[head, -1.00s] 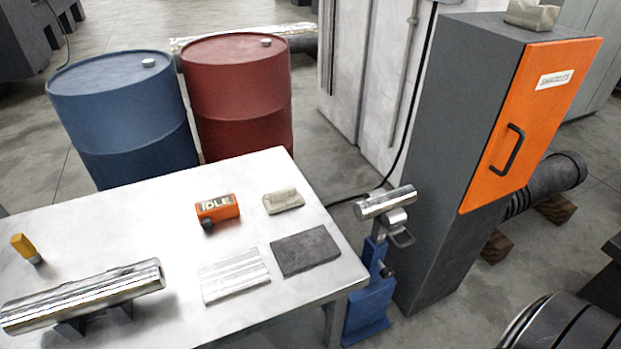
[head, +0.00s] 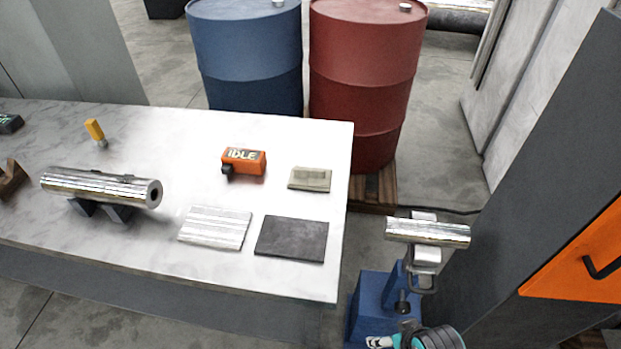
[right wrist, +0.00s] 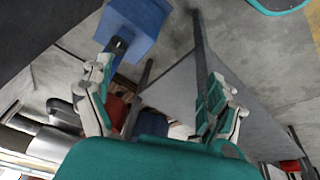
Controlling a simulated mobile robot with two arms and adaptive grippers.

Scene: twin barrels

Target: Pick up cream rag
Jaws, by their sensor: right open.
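The cream rag (head: 310,178) lies folded flat on the white table (head: 130,235), near its right edge in the head view. Nothing touches it from above. My right gripper is open and empty in the right wrist view (right wrist: 160,95), its two fingers spread wide. In the head view only a teal and dark part of my right arm shows at the bottom edge, below the table and well apart from the rag. I cannot make out the rag in the right wrist view. My left gripper is not in view.
An orange IDLE box (head: 244,161) sits left of the rag; a dark mat (head: 291,238) and a striped pale cloth (head: 215,227) lie in front. A blue stand (head: 372,308) holding a metal cylinder (head: 428,232) stands right of the table. Barrels stand behind.

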